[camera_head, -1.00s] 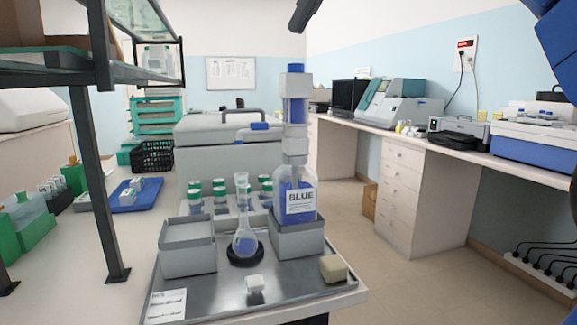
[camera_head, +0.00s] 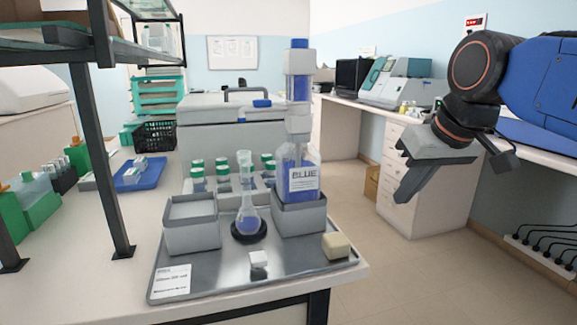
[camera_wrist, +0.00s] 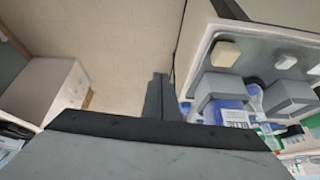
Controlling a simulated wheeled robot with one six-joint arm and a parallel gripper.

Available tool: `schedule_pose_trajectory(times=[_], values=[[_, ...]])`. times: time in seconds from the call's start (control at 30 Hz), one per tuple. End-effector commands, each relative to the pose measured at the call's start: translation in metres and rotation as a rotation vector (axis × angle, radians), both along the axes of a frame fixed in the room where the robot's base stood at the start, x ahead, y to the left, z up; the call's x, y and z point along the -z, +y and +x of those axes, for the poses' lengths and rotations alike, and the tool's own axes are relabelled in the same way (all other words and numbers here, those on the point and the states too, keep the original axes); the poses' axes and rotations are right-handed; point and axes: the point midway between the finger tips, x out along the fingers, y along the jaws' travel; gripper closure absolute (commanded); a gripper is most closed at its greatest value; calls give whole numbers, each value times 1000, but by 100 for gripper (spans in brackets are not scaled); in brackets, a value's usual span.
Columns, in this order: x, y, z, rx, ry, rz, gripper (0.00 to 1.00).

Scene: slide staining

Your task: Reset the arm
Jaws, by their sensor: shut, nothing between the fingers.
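My gripper (camera_head: 408,190) is at the right in the head view, in the air to the right of the metal tray. Its fingers point down and to the left, pressed together and empty. In the wrist view the fingers (camera_wrist: 158,97) also show as one closed block with the floor behind. The tray (camera_head: 205,275) stands on the bench end, apart from the gripper. On it are a bottle of blue liquid (camera_head: 300,182) labelled BLUE in a grey holder, and a flask (camera_head: 248,224) in a black ring.
A shelf post (camera_head: 105,170) stands at the left. A grey box-shaped unit (camera_head: 215,125) is behind the tray. A counter with drawers (camera_head: 405,180) and lab machines runs along the right. The floor (camera_head: 385,275) between tray and counter is clear.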

Motion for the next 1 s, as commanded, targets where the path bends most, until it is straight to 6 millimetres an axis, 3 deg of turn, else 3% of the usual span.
schedule_pose_trajectory(times=[0.03, 0.3, 0.4, 0.5, 0.67, 1.0], values=[[27, -10, -14, 27, 12, -6, 100], [166, -51, -80, 156, 59, -32, 100], [204, -59, -100, 188, 72, -39, 100], [229, -64, -114, 208, 80, -45, 100], [246, -68, -122, 221, 85, -46, 100], [246, -67, -122, 220, 84, -46, 100]])
